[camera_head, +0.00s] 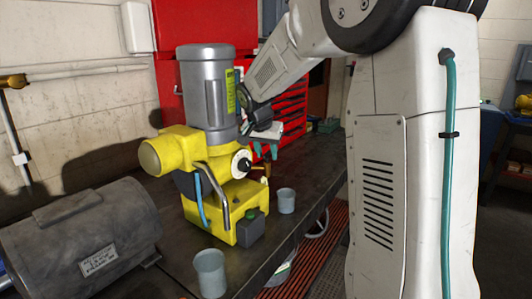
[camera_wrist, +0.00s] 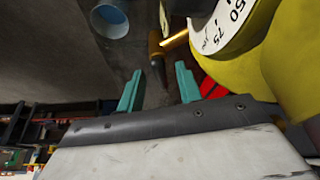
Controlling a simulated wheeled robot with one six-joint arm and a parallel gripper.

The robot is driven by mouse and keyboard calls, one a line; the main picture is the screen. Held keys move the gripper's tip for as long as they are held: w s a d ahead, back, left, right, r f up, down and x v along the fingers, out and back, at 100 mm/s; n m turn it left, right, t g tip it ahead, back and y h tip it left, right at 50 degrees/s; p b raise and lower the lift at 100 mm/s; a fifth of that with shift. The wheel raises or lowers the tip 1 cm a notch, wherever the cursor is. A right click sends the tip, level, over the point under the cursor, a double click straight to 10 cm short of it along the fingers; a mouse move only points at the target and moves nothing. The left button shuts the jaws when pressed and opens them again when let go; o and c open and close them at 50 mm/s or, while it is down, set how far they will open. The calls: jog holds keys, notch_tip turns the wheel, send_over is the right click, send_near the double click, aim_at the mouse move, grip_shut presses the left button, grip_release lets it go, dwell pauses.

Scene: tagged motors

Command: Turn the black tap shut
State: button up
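My gripper (camera_head: 266,150) is open and points down beside the yellow and grey motor unit (camera_head: 207,140). In the wrist view its two teal fingers (camera_wrist: 159,86) stand apart with nothing held between them. A brass fitting (camera_wrist: 156,46) with a dark, narrow end lies just beyond the fingertips, near the gap between them. A thin gold bar (camera_wrist: 175,40) is beside it. I cannot clearly make out a black tap handle; the dark narrow end may be part of it. In the head view the brass fitting (camera_head: 266,169) shows small below the fingers.
The yellow housing with its white dial (camera_wrist: 222,25) is close on the wrist view's right. A grey-blue cup (camera_head: 286,201) stands near the fitting, another (camera_head: 210,272) at the bench front. A grey motor (camera_head: 85,240) lies left on the dark bench (camera_head: 310,165).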

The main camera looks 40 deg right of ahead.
jog(key=v, duration=0.7)
jog(key=shift+a+r, duration=0.2)
jog(key=shift+r, duration=0.05)
jog(key=shift+s, duration=0.15)
jog(key=shift+m+g+y, duration=0.3)
jog(key=shift+m+g, duration=0.1)
jog(key=shift+m, duration=0.1)
jog(key=d, duration=0.1)
jog(key=w+d+f, duration=0.1)
jog(key=d, duration=0.2)
jog(key=shift+w+f, duration=0.2)
jog(key=shift+f, duration=0.15)
jog(key=shift+w+d+r+g+y, duration=0.2)
jog(key=shift+w+g+y, duration=0.15)
jog(key=shift+y, duration=0.2)
jog(key=shift+w+d+r+g+y, duration=0.1)
jog(key=shift+w+r+g+y, duration=0.2)
jog(key=shift+y, duration=0.25)
jog(key=shift+s+a+r+n+y, duration=0.15)
jog(key=shift+a+n+y, duration=0.1)
jog(key=shift+a, duration=0.2)
jog(key=shift+s+a+n+y, duration=0.15)
jog(key=shift+s+a+n, duration=0.1)
jog(key=shift+a, duration=0.2)
notch_tip(320, 180, down, 7)
jog(key=shift+w+d+f, duration=0.1)
jog(key=shift+f, duration=0.05)
